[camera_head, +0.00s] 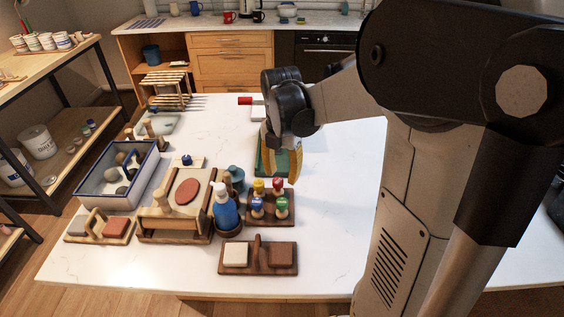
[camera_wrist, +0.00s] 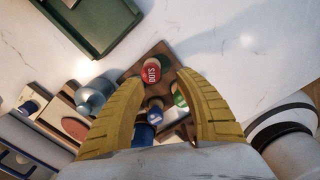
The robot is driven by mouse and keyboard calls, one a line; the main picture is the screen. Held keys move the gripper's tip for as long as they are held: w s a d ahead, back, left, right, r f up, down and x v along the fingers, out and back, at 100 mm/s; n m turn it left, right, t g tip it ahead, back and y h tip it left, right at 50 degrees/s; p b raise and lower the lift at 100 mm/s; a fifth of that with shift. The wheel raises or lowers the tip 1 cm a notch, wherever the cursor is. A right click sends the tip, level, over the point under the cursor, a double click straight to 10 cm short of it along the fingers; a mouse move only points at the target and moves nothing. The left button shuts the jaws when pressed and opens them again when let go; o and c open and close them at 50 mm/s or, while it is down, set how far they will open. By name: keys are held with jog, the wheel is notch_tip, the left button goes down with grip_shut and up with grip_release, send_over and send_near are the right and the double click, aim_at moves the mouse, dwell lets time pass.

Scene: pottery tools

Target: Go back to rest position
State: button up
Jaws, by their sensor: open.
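My gripper (camera_head: 283,163) hangs over the white table (camera_head: 335,245), with its yellow fingers pointing down. In the wrist view its two fingers (camera_wrist: 162,82) are spread apart with nothing held between them. A wooden stand (camera_head: 283,213) with several colour-topped stamps is below and just in front of the gripper. In the wrist view a red stamp top (camera_wrist: 151,71) with lettering shows between and beyond the fingertips. A green tray (camera_head: 265,158) lies behind the fingers, partly hidden by them; it also shows at the upper left of the wrist view (camera_wrist: 93,22).
A blue bottle (camera_head: 225,210), a wooden box with a terracotta disc (camera_head: 187,191), a blue-rimmed basin (camera_head: 93,191) and a two-block holder (camera_head: 258,258) crowd the left and front. A rack (camera_head: 167,90) stands at the back left. The table right of the stamps is clear.

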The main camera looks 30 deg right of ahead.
notch_tip(320, 180, up, 5)
jog(key=shift+f, duration=0.15)
jog(key=s+a+r+m+t, duration=0.2)
jog(key=s+a+m+t, duration=0.5)
jog(key=m, duration=1.6)
jog(key=s+a, duration=0.3)
jog(key=a, duration=0.3)
jog(key=shift+s+a+r, duration=0.2)
jog(key=shift+s, duration=0.15)
